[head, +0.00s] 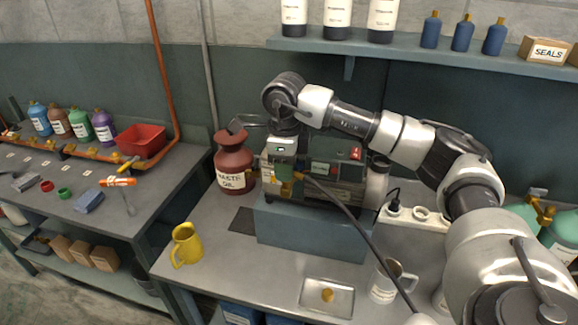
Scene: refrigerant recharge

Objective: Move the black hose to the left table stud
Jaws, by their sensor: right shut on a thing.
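My right gripper (286,176) points down in front of the green and grey machine on the blue-grey block. It is shut at the end of the black hose (345,212), by a brass-coloured fitting. The fingertips are small and partly hidden, so the exact grip is hard to make out. From there the hose runs down to the right, across the block's front and past the mug. The left table (160,185) carries an orange pipe and brass-coloured fittings (70,150); I cannot tell which is the stud. My left gripper is not in view.
A red waste oil jug (233,165) stands just left of the machine. A red bin (142,140) and bottles are on the left table. A gap separates the tables.

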